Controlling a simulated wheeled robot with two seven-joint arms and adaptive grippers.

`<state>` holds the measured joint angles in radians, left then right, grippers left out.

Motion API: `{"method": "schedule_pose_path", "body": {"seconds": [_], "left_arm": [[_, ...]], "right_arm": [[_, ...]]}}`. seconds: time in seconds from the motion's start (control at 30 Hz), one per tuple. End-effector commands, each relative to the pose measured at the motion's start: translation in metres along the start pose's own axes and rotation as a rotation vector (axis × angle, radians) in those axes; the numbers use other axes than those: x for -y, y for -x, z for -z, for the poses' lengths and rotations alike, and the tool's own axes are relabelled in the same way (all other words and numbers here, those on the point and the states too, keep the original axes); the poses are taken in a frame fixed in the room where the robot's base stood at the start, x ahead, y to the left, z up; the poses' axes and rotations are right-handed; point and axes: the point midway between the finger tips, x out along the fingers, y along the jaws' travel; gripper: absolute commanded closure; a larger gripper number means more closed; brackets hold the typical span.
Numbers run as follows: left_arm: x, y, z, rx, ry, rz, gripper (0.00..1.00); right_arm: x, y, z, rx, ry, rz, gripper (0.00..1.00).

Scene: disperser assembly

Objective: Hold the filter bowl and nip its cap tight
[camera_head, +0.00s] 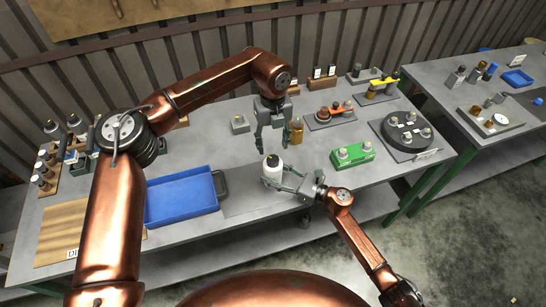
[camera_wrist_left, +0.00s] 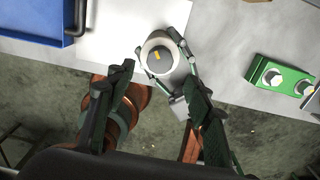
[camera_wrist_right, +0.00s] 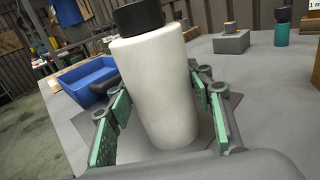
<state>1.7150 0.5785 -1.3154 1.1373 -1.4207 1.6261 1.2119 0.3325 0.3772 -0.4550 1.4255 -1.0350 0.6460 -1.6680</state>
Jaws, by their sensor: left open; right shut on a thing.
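The filter bowl (camera_head: 271,174) is a white cylinder standing upright near the table's front edge; it fills the middle of the right wrist view (camera_wrist_right: 160,95). Its black cap (camera_wrist_right: 137,18) sits on top and shows from above in the left wrist view (camera_wrist_left: 160,58). How tight the cap is, I cannot tell. My right gripper (camera_wrist_right: 160,98) is shut on the bowl's white body, one green-padded finger on each side. My left gripper (camera_head: 271,147) points down, open and empty, above the cap and apart from it.
A blue tray (camera_head: 183,197) lies left of the bowl on the table. A green block (camera_head: 352,154) with round knobs stands to the right, and a round black fixture (camera_head: 406,131) beyond it. A small grey block (camera_head: 239,124) is behind.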

Motion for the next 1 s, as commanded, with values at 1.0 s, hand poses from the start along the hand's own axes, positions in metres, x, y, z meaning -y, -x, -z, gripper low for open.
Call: {"method": "schedule_pose_path", "body": {"seconds": [1.0], "left_arm": [[0.000, -0.072, 0.000, 0.000, -0.002, 0.000, 0.66]], "right_arm": [[0.000, 0.000, 0.000, 0.000, 0.000, 0.001, 0.93]]}}
